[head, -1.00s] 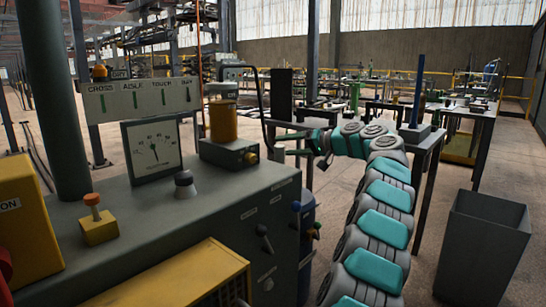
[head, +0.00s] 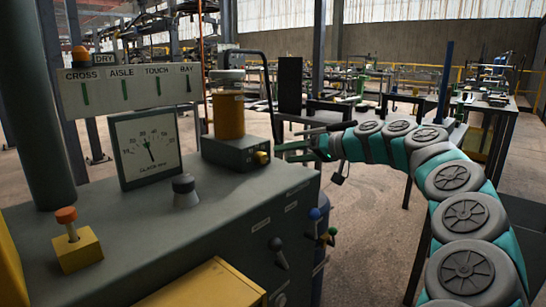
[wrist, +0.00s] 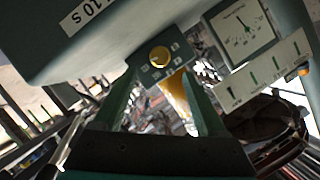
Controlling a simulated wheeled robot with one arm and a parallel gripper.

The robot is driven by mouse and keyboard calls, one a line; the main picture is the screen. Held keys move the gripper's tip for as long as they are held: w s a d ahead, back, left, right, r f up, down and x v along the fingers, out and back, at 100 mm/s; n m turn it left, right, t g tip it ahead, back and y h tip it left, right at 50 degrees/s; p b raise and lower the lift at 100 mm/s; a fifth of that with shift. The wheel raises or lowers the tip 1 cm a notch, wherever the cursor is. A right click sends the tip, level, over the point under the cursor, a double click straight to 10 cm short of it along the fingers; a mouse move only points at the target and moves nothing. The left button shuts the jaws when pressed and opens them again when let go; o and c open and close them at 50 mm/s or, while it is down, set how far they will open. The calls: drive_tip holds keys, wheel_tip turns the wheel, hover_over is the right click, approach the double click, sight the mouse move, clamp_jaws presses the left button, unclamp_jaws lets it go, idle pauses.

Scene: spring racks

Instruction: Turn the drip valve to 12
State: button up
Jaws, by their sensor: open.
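The drip valve looks to be the small yellow knob (head: 262,157) on the front of a dark box (head: 235,152) under an amber cylinder (head: 229,115). In the wrist view the round yellow knob (wrist: 159,56) faces me, with small marks around it on the dark panel; the numbers are too small to read. My gripper (head: 288,147) is just right of the knob in the head view, apart from it. In the wrist view my gripper (wrist: 160,82) has its two green fingers spread, with the knob beyond and between their tips. Nothing is held.
A dial gauge (head: 147,147) and a sign panel (head: 125,88) stand on the grey cabinet (head: 150,215). A bent dark rod (head: 268,85) rises beside the box. Open floor lies right of the cabinet.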

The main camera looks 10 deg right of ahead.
sight(265, 157)
drive_tip(key=p+x, duration=0.1)
drive_tip(key=x, duration=0.6)
drive_tip(key=shift+w+a, duration=0.1)
clamp_jaws()
idle(0.5)
